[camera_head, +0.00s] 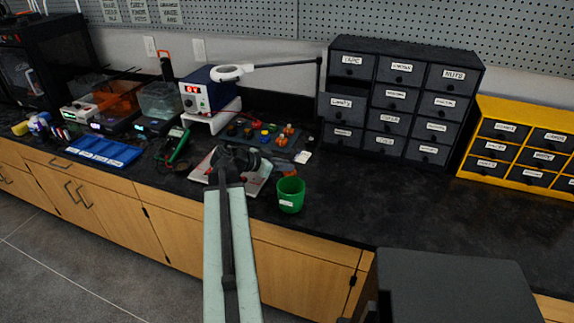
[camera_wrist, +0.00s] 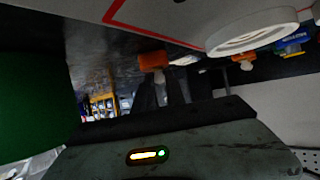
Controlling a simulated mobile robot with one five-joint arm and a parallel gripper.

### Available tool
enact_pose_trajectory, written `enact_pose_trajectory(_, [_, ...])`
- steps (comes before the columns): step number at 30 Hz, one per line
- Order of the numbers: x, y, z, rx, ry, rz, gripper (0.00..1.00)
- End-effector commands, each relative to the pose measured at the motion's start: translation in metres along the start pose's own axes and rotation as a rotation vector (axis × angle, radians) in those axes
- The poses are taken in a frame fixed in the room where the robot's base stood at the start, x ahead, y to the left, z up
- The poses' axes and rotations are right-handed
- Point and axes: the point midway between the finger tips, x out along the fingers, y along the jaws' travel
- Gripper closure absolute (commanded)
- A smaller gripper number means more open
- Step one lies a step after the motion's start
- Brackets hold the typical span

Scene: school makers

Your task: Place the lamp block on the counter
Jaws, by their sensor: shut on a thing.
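My gripper (camera_head: 238,160) is low over the counter (camera_head: 350,205), above a white and red board (camera_head: 258,183). In the wrist view its two dark fingers (camera_wrist: 160,92) are close together, with a small orange piece (camera_wrist: 153,60) at their tips. I take this to be what they hold, but no label shows, so I cannot tell for sure that it is the lamp block. In the head view the arm's end covers the fingertips and whatever is in them. The white board with its red line (camera_wrist: 112,12) also shows in the wrist view.
A green cup (camera_head: 291,195) stands just right of my gripper and fills the left of the wrist view (camera_wrist: 35,100). Several small coloured blocks (camera_head: 265,132) lie behind. A blue tray (camera_head: 104,151) is on the left. Black drawers (camera_head: 400,100) stand back right; the counter before them is clear.

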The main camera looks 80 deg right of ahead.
Motion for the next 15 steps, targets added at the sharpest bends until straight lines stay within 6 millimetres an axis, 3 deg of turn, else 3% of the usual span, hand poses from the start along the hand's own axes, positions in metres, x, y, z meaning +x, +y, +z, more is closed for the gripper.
enact_pose_trajectory(8, [0.004, 0.0017, 0.0, 0.002, 0.0, 0.005, 1.0])
enact_pose_trajectory(9, [0.0043, 0.0019, 0.0, 0.003, 0.0, 0.005, 0.81])
enact_pose_trajectory(11, [0.004, 0.0021, -0.0013, 0.003, 0.0, 0.006, 0.65])
enact_pose_trajectory(15, [0.0044, 0.0023, -0.0016, 0.003, 0.0, 0.007, 0.62])
